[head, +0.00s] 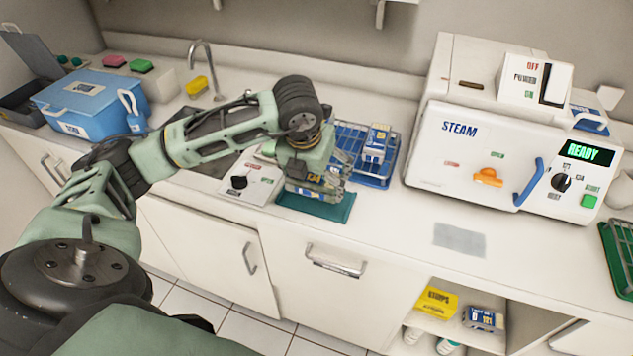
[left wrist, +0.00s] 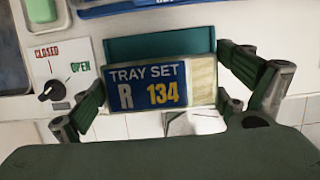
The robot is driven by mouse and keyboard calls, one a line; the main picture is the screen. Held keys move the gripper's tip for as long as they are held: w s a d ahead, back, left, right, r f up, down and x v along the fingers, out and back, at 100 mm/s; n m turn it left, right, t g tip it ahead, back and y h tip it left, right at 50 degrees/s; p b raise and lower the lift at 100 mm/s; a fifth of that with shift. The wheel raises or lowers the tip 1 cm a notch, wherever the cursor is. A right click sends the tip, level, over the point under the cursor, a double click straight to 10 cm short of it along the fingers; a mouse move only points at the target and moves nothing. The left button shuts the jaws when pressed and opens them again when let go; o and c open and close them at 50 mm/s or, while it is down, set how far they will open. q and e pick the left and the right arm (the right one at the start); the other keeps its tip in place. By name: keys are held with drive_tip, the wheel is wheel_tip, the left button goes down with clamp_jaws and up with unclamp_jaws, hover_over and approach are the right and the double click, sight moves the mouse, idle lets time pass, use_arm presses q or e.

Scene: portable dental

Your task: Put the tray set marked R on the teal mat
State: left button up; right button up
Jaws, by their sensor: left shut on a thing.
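The tray set marked R (left wrist: 150,88) has a blue label reading "TRAY SET R 134" in the left wrist view. My left gripper (left wrist: 165,110) is shut on it, with fingers on both sides. In the head view my left gripper (head: 312,178) is over the teal mat (head: 335,212) and hides most of the tray set. The teal mat also shows behind the tray set in the left wrist view (left wrist: 150,46). I cannot tell whether the tray set touches the mat. My right gripper is not in view.
A blue wire basket (head: 385,178) holding another blue-and-white pack (head: 376,142) stands behind the mat. A panel with a dark knob (head: 240,182) is left of the mat. The steam unit (head: 490,150) stands at right, with a grey patch (head: 460,239) on the counter before it.

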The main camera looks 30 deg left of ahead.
sight(311, 181)
use_arm(q)
drive_tip(key=shift+w+a+f, duration=0.2)
drive_tip(key=shift+w+f, duration=0.25)
drive_tip(key=shift+w, duration=0.35)
wheel_tip(311, 181, down, 3)
drive_tip(key=shift+f+p, duration=0.1)
drive_tip(key=shift+p, duration=0.65)
drive_tip(key=shift+f, duration=0.55)
drive_tip(key=o, duration=1)
drive_tip(key=shift+o, duration=0.2)
drive_tip(key=b+v, duration=0.2)
drive_tip(key=v, duration=1)
drive_tip(key=shift+s, duration=0.1)
